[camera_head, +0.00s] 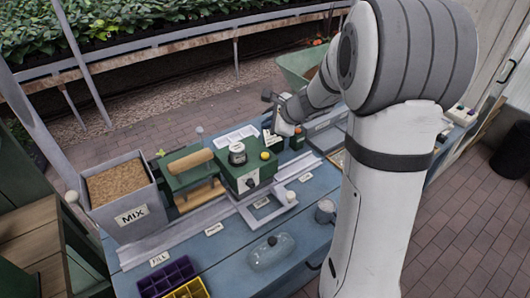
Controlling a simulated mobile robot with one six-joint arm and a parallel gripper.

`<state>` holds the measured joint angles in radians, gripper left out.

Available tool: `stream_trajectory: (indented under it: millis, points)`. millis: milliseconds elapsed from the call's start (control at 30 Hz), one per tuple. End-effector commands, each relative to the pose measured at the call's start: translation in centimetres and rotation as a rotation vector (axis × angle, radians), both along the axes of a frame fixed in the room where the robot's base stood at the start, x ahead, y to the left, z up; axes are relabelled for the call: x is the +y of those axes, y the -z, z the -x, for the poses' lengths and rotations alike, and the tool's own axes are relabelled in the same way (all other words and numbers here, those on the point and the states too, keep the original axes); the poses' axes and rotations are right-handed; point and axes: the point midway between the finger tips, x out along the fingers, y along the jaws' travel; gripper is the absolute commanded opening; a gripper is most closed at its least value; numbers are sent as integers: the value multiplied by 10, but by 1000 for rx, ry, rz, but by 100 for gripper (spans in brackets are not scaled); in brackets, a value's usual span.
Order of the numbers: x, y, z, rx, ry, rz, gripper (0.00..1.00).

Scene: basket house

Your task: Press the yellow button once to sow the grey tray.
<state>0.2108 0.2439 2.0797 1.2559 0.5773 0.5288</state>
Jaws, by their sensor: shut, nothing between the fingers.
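The yellow button (265,156) is a small round knob on top of the green sowing box (248,172), near the middle of the camera_head view. A clear-lidded jar (237,153) stands on the box, left of the button. A grey tray-like frame (262,216) lies on the table in front of the box; I cannot tell whether it is the tray or a holder. My gripper (272,108) is shut and empty, beyond and above the button, apart from it. Its fingertips are small and partly unclear.
On the blue table (225,249), a grey MIX bin (122,193) and a green press with a wooden roller (190,161) stand left of the box. A white tray (235,136) lies behind. A grey mug (325,211) and clear dome (271,252) stand in front.

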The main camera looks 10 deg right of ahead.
Motion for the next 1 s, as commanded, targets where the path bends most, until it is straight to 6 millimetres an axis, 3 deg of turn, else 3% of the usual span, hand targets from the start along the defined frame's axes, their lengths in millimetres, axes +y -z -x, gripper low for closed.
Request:
stream_trajectory:
  millis: [267,800,1000]
  points:
    - [0,8,1,0,-1,1,0]
    - [-1,78,1,0,-1,2,0]
    - [-1,89,1,-1,0,2,0]
